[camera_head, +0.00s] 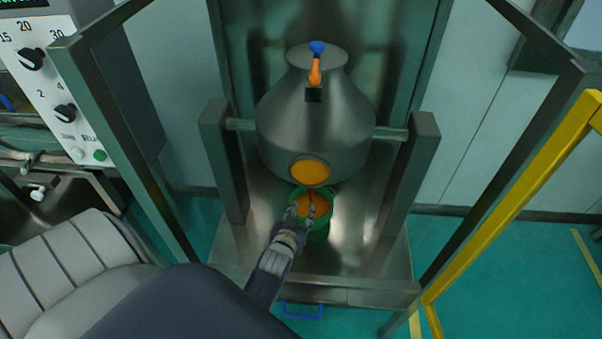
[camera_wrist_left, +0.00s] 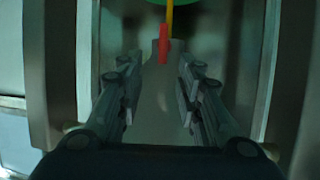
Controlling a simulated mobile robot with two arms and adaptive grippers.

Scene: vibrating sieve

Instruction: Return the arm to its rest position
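My left arm comes in from the lower left in the head view. Its gripper (camera_head: 302,212) is in front of the green bucket (camera_head: 318,236), below the steel vessel (camera_head: 330,125). In the left wrist view its two fingers (camera_wrist_left: 157,75) stand apart with nothing held between them. A red lever (camera_wrist_left: 163,45) shows just beyond the fingertips; I cannot tell if they touch it. The lever also shows in the head view (camera_head: 311,193), below the vessel's orange round outlet (camera_head: 310,172). The gripper partly hides the bucket. My right gripper is out of view.
Steel posts (camera_head: 224,160) and (camera_head: 410,175) flank the vessel above a metal platform (camera_head: 372,290). An orange valve with a blue knob (camera_head: 316,62) is on top. A control panel (camera_head: 50,75) is at left, a yellow rail (camera_head: 510,205) at right. Green floor is open at lower right.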

